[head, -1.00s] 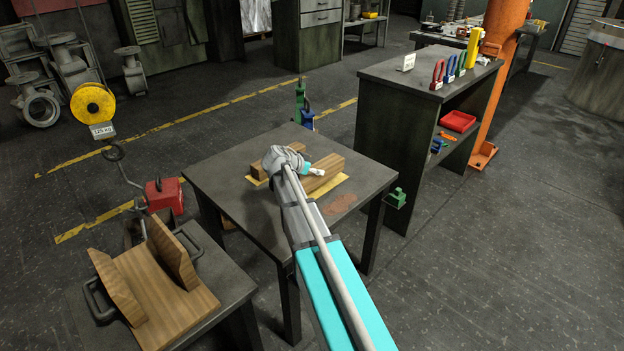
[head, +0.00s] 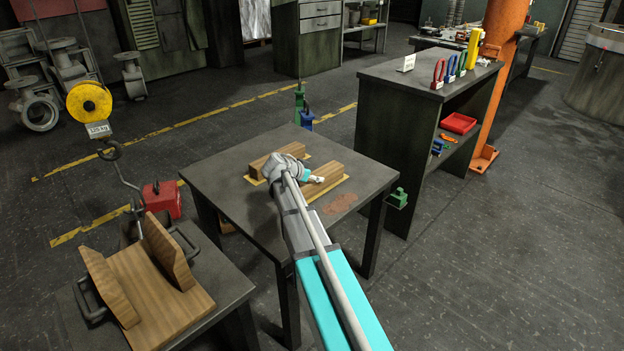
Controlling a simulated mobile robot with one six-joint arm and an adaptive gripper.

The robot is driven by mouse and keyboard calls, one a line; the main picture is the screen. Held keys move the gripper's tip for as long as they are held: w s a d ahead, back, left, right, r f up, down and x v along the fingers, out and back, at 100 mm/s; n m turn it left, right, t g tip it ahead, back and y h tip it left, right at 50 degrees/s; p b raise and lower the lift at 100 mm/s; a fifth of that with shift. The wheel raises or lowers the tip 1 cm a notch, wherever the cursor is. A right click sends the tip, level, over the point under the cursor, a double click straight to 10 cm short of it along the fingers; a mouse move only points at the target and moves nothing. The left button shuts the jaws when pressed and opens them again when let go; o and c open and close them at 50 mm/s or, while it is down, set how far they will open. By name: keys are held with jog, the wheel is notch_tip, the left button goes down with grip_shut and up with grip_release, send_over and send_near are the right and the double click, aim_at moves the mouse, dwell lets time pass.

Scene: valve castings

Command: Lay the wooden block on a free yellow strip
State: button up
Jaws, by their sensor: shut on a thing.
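A wooden block (head: 329,173) lies along a yellow strip (head: 330,190) on the right of the dark table, with a little of the strip showing at its front edge. My gripper (head: 315,180) is at this block's left part and shut on it; my wrist hides most of the fingers and the block's near end. I cannot tell whether the block's underside fully touches the strip. A second wooden block (head: 268,162) lies to the left and behind, on another yellow strip (head: 254,180), partly hidden by my wrist.
The dark table (head: 225,185) has bare room at its left and front, with a reddish-brown patch (head: 341,203) at right. A wooden cradle (head: 160,290) stands on a lower table at front left. A hook hangs behind it. A shelf unit (head: 385,150) stands at right.

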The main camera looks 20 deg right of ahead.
jog(key=o, duration=1.2)
jog(key=shift+c, duration=0.2)
jog(key=shift+r, duration=0.1)
jog(key=p+v, duration=0.6)
jog(key=v, duration=0.4)
jog(key=shift+r, duration=0.15)
jog(key=shift+p+v, duration=0.4)
jog(key=shift+v, duration=0.5)
jog(key=shift+s, duration=0.1)
